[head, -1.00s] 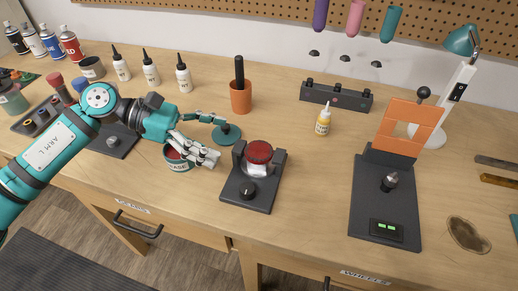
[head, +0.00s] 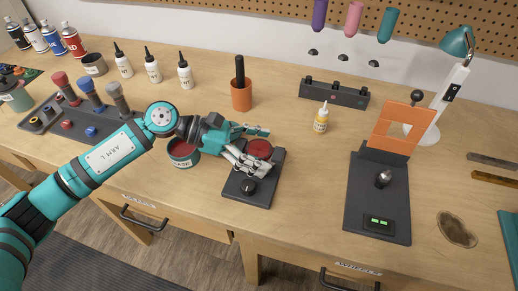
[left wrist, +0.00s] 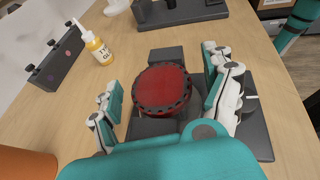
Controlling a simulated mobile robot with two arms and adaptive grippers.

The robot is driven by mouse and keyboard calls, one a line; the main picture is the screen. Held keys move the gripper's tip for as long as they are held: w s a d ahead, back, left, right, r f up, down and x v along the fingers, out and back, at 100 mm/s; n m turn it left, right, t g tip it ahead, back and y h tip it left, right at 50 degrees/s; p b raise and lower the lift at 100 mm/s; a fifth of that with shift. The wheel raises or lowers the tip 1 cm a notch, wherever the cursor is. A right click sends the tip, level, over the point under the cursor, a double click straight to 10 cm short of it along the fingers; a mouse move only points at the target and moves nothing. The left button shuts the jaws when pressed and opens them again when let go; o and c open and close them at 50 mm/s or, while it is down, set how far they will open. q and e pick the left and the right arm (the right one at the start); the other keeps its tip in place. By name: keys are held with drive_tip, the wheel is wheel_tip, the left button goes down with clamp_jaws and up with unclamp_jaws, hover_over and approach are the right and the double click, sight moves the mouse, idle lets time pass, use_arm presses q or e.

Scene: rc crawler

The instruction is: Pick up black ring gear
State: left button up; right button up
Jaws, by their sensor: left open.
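A round red disc with a black toothed rim (left wrist: 162,90) sits on a black fixture (head: 245,190); the rim is the only black gear-like ring I can make out. The disc also shows in the head view (head: 259,149), partly covered by fingers. My left gripper (head: 254,146) is open at the fixture. In the left wrist view its fingers (left wrist: 165,92) stand on either side of the disc, with visible gaps. I cannot tell how deep the fingertips reach. My right gripper is not in view.
A grease tin (head: 182,160) stands beside my left wrist. An orange cup (head: 241,96) and yellow bottle (head: 321,120) stand behind. A black stand with an orange frame (head: 372,220) is at right. A tray of small parts (head: 60,125) is at left.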

use_arm(q)
drive_tip(key=shift+c, duration=0.3)
drive_tip(key=c, duration=1.3)
drive_tip(key=shift+r, duration=0.1)
